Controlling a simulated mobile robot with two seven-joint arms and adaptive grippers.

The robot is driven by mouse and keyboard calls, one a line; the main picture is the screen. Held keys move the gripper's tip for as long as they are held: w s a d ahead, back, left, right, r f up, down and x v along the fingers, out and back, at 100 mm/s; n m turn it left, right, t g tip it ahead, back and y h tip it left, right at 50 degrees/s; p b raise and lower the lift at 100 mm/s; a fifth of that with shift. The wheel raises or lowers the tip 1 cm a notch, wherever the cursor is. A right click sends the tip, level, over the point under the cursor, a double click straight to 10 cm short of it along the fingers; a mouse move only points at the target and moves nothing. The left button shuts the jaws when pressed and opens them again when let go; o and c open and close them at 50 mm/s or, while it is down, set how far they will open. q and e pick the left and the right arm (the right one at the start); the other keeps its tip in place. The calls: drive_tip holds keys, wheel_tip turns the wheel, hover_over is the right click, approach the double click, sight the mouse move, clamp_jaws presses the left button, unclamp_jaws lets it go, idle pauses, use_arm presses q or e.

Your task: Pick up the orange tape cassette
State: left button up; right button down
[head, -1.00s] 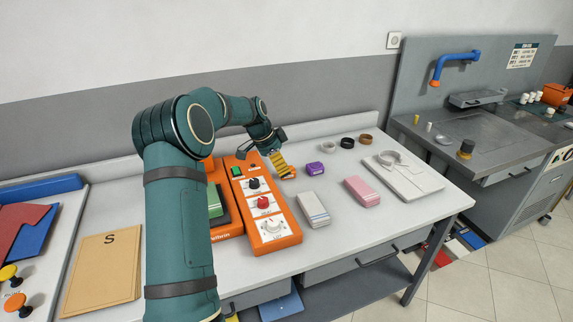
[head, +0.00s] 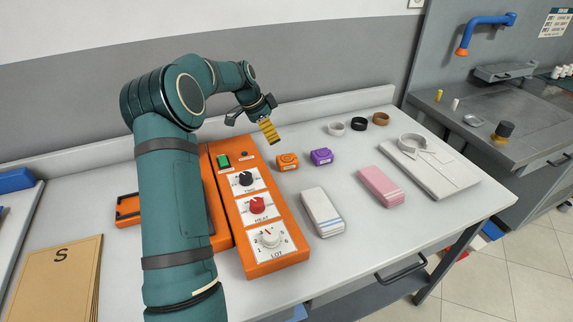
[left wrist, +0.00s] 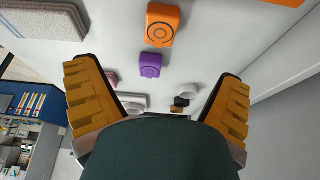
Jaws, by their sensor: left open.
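The orange tape cassette (head: 287,161) is a small block lying on the light grey table, just right of the orange machine. It also shows in the left wrist view (left wrist: 162,24), at the top between my fingers. My left gripper (head: 254,124) is open and empty above the table, behind the orange cassette in the head view. In the left wrist view its two yellow-padded fingers (left wrist: 160,92) are spread wide. The purple cassette (head: 321,156) lies just right of the orange one and also shows in the left wrist view (left wrist: 150,65). My right gripper is not in view.
The orange machine (head: 262,218) with dials stands left of the cassettes. White (head: 322,212) and pink (head: 380,186) folded stacks lie in front and to the right. Several tape rolls (head: 359,124) stand at the back, near a folded shirt (head: 430,165). Bare table lies between them.

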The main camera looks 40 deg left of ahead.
use_arm(q)
drive_tip(key=b, duration=0.1)
hover_over(287, 158)
drive_tip(key=s+a, duration=0.1)
drive_tip(key=s, duration=0.2)
drive_tip(key=f, duration=0.7)
drive_tip(key=shift+w, duration=0.2)
drive_tip(key=shift+b+x, duration=0.7)
drive_tip(key=shift+x, duration=2.45)
drive_tip(key=shift+w+a+r, duration=0.1)
drive_tip(key=shift+w, duration=0.1)
drive_tip(key=c, duration=1.3)
